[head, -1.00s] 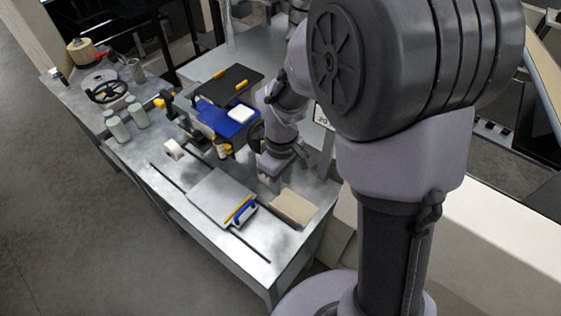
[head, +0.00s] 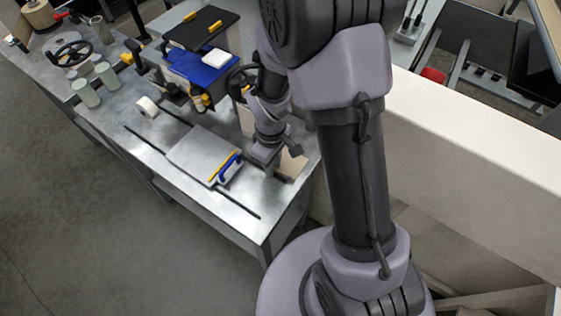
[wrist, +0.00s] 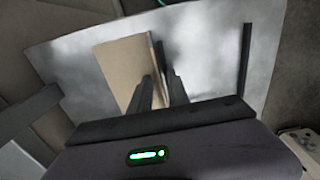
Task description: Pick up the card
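The card is a flat tan rectangle (head: 292,165) on the near right part of the metal table, partly hidden behind my arm in the head view. In the wrist view the card (wrist: 122,66) lies ahead and left of centre. My gripper (head: 268,168) is low over the table beside the card in the head view. In the wrist view its two dark fingers (wrist: 160,80) stand apart near the card's right edge, with the left finger overlapping the card. I cannot tell whether they touch it.
A grey plate (head: 203,150) with a blue-handled tool (head: 229,168) and a yellow stick lies left of my gripper. A white roll (head: 147,106) and a blue tray (head: 195,70) stand farther back. The table's front corner is bare.

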